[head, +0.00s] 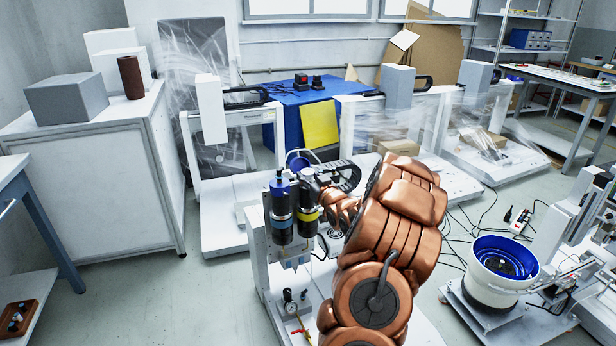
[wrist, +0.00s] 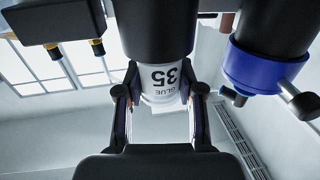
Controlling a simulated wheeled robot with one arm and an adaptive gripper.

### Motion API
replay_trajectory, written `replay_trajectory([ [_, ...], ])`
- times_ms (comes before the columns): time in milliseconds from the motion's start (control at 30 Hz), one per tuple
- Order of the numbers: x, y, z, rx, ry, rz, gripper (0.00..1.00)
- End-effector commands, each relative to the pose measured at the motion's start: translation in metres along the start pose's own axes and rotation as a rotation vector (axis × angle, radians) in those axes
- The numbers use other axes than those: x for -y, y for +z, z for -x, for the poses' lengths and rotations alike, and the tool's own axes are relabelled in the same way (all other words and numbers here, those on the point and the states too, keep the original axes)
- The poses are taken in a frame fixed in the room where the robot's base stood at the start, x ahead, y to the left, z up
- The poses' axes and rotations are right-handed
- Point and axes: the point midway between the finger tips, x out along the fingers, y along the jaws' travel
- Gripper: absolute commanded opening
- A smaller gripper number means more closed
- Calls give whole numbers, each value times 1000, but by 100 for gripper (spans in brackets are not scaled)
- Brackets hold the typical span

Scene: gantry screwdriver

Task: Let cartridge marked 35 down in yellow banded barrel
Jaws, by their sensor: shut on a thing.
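The white cartridge (wrist: 166,82) marked "35 GLUE" is between the two fingers of my gripper (wrist: 160,93), which is shut on it. Its lettering appears upside down in the wrist view. The cartridge's far end meets the mouth of a dark barrel (wrist: 155,28); how deep it sits inside I cannot tell. In the head view the yellow banded barrel (head: 307,214) stands upright at the right of a pair, with my gripper (head: 311,180) just above it.
A dark block with yellow-ringed fittings (wrist: 62,22) is at the other side. A blue-lined bowl feeder (head: 503,262) stands to the right.

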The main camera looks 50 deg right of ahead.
Motion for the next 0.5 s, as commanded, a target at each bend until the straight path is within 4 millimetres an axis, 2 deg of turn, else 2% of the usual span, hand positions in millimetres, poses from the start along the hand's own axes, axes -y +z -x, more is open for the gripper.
replay_trajectory([
  [500,0,13,0,0,0,-1,0],
])
